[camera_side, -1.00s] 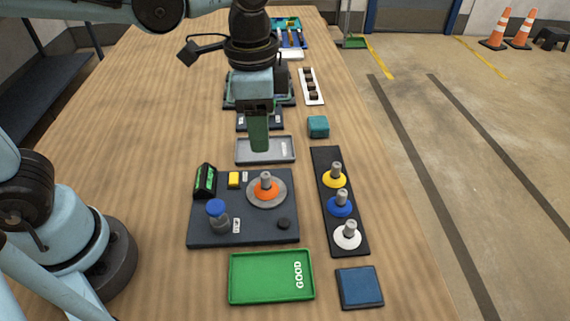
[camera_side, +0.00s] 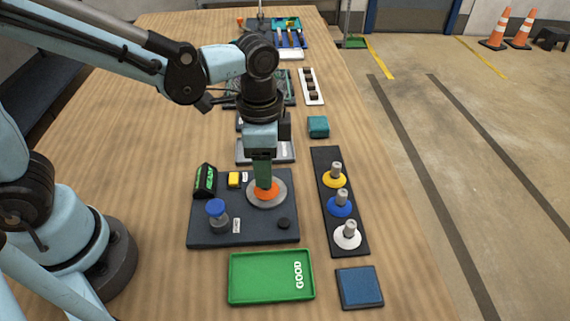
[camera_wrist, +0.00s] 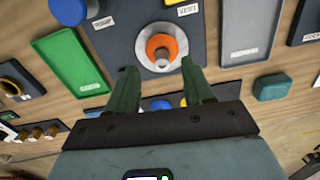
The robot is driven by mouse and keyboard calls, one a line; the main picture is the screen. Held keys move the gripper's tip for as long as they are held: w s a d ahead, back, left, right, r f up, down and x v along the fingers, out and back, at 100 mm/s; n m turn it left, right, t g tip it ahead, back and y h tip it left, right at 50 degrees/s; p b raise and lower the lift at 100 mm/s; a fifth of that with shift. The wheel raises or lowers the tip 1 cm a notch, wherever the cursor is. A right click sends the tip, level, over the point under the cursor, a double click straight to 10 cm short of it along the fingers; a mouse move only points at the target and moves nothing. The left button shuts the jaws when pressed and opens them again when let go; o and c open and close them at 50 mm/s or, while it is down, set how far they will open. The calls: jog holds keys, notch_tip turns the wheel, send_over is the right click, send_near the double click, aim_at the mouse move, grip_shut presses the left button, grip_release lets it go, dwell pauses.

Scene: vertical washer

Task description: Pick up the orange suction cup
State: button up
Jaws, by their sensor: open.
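The orange suction cup (camera_side: 267,193) sits on a round grey disc (camera_side: 281,201) on the dark base plate (camera_side: 262,235). My gripper (camera_side: 264,186) is right above it in the side view, and its green fingers hide the cup's grey stem. In the wrist view the orange suction cup (camera_wrist: 162,48) shows with its stem, beyond the fingertips. My gripper (camera_wrist: 158,70) is open there, with one finger to each side and the cup between and ahead of them. I cannot tell from these views whether a finger touches the stem.
Yellow (camera_side: 335,177), blue (camera_side: 340,206) and white (camera_side: 347,236) cups stand on a dark strip to the right. A green GOOD tray (camera_side: 270,278) lies in front.

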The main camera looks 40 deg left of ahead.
jog(key=shift+a+f, duration=0.1)
jog(key=shift+f, duration=1.75)
jog(key=shift+c, duration=0.4)
grip_shut()
